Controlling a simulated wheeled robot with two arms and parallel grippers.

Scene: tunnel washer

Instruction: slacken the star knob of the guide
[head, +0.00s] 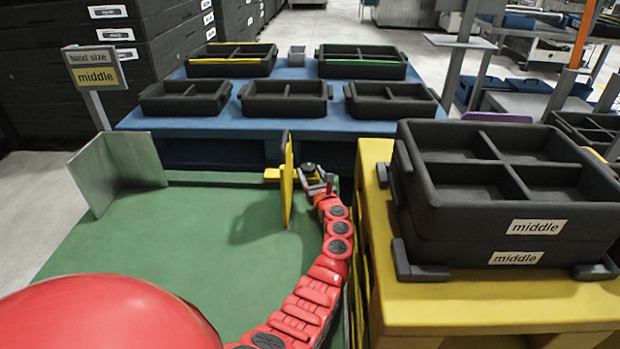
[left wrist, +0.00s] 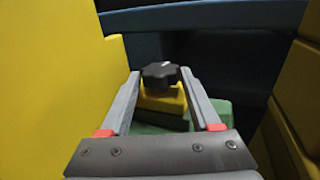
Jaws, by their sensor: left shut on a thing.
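The black star knob (left wrist: 160,72) sits on a small yellow block (left wrist: 163,100) of the guide in the left wrist view. In the head view the knob (head: 308,168) shows small and partly covered by my gripper. The guide's upright yellow plate (head: 287,185) stands on the green table (head: 215,225), just left of the knob; it fills the left of the left wrist view (left wrist: 50,90). My left gripper (head: 318,182) is shut on the knob, with one finger on each side of it in the left wrist view (left wrist: 160,78). My right gripper is not in view.
A yellow stand (head: 480,303) with stacked black "middle" trays (head: 480,235) is close on the right of my arm. A blue table (head: 240,126) with several black trays is behind. A grey angled fence (head: 97,178) and a "Next size middle" sign (head: 95,70) stand left.

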